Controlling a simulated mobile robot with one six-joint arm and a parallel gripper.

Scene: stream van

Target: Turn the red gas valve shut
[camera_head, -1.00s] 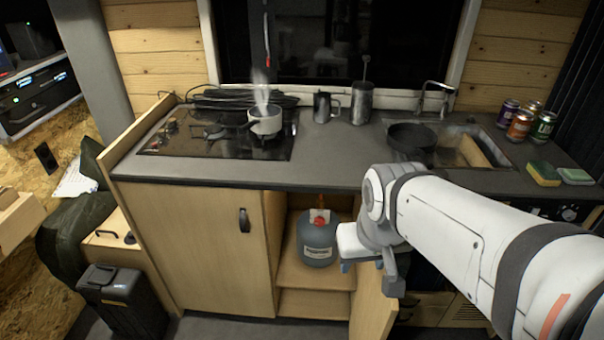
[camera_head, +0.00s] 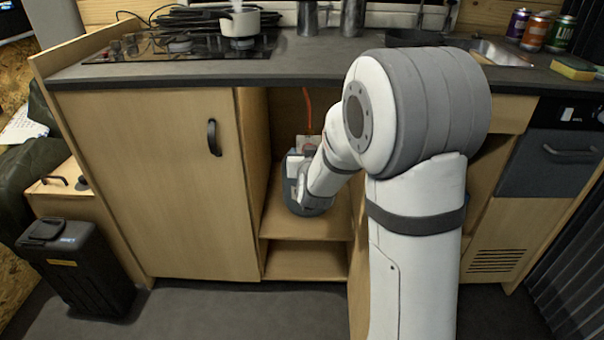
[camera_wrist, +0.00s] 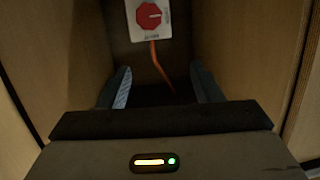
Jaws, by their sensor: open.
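The red gas valve (camera_wrist: 149,15) shows in the wrist view as a red octagonal knob on a white plate, at the top centre, with a light mark across it. A red-orange hose (camera_wrist: 158,62) runs down below the plate. My gripper (camera_wrist: 160,88) is open, its two fingers apart with nothing between them, and the valve lies beyond the fingertips. The valve's knob cannot be made out there.
Cabinet walls stand close on both sides of my gripper. A closed cabinet door (camera_head: 165,185) is at the left, with the counter edge (camera_head: 170,79) above. A pot (camera_head: 239,22) stands on the hob (camera_head: 190,46). A black case (camera_head: 78,270) is on the floor.

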